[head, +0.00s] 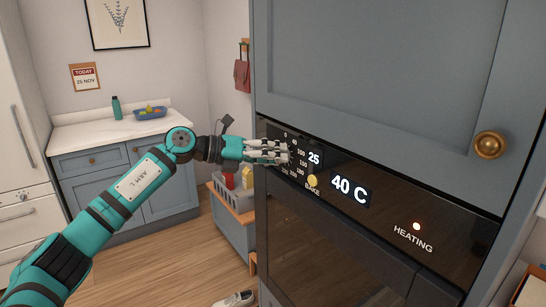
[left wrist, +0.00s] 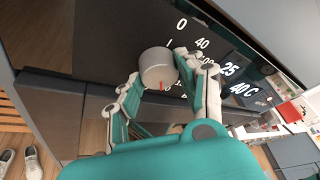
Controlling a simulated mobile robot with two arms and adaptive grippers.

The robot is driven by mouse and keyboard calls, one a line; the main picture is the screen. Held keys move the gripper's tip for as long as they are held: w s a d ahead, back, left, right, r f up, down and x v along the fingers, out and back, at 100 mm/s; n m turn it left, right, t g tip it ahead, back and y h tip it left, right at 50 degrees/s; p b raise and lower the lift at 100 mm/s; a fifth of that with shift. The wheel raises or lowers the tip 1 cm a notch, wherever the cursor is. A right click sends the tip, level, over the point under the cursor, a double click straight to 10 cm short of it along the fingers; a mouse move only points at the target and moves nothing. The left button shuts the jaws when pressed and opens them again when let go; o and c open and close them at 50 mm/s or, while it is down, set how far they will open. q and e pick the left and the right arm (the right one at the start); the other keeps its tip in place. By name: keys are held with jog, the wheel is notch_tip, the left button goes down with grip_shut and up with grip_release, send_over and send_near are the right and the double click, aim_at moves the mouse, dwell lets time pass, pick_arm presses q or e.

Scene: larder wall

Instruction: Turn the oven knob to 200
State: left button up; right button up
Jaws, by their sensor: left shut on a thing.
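The oven knob (left wrist: 156,65) is a round silver-grey knob on the black oven panel (head: 455,228). In the left wrist view its red mark is at the lower edge, and I cannot tell which number it meets. My left gripper (head: 284,153) reaches the panel from the left and is shut on the knob, its fingers (left wrist: 160,88) on either side. The dial numbers 0 and 40 show clearly; others are partly covered. The display (head: 349,190) reads 40 C, with 25 above left. My right gripper is not in view.
A lit lamp (head: 416,226) stands above HEATING. A yellow button (head: 312,181) is by BAKE. A blue-grey cupboard door (head: 390,70) with a brass knob (head: 490,145) is above the panel. A counter (head: 105,127) stands at the back left. A shoe (head: 234,300) lies on the floor.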

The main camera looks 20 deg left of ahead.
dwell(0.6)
pick_arm(q)
jog(key=o, duration=1.1)
jog(key=v, duration=1.2)
jog(key=shift+s+d, duration=0.1)
